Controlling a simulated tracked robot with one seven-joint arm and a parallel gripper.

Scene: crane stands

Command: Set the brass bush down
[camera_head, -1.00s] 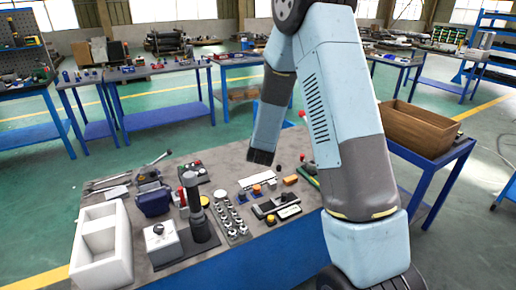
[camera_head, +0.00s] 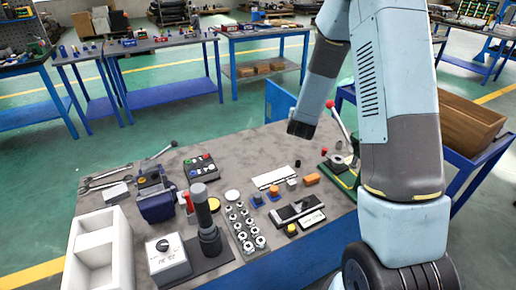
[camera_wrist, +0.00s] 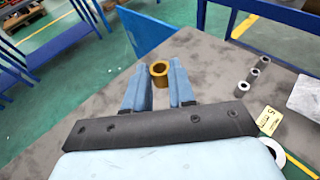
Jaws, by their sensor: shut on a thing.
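The brass bush (camera_wrist: 159,74) is a short gold-brown ring with an open bore. In the wrist view it sits between the tips of the two blue fingers of my gripper (camera_wrist: 158,78), which is shut on it. Bare grey bench top (camera_wrist: 100,115) and the bench's far edge show around and beyond it. In the head view my gripper (camera_head: 296,130) hangs over the far right part of the bench (camera_head: 240,150). I cannot make out the bush in the head view. The gap between bush and bench top is hard to judge.
A yellow tag (camera_wrist: 268,120) lies nearer. A red-handled lever device (camera_head: 340,150) stands right of my gripper in the head view. The bench's far middle is clear.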

